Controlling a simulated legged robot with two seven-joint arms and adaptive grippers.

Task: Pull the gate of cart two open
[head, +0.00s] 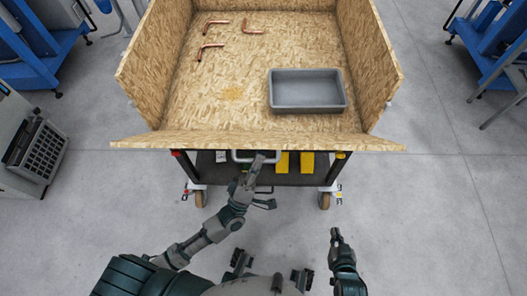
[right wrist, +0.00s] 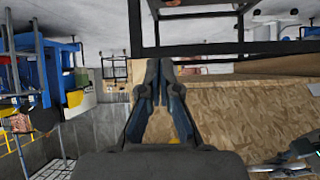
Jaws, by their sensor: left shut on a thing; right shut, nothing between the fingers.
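The cart (head: 237,92) is an open-topped box of wood-chip board on a dark wheeled frame. Its front gate (head: 330,140) is a board on the side facing me, tilted outward at the top, seen nearly edge-on in the head view. My left gripper (head: 257,161) is just below the gate's top edge at a pale handle (head: 238,156) and is shut on it; the exact grip is partly hidden. My right gripper (head: 336,236) is shut and empty, lower right, apart from the cart. It also shows in the right wrist view (right wrist: 160,68) with its fingertips together.
A grey tray (head: 307,109) and several bent copper tubes (head: 211,46) lie on the cart floor. Yellow items (head: 307,162) sit on the shelf below. Blue equipment stands at both sides, and a grey cabinet with a black crate (head: 40,150) at left. Floor right of the cart is clear.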

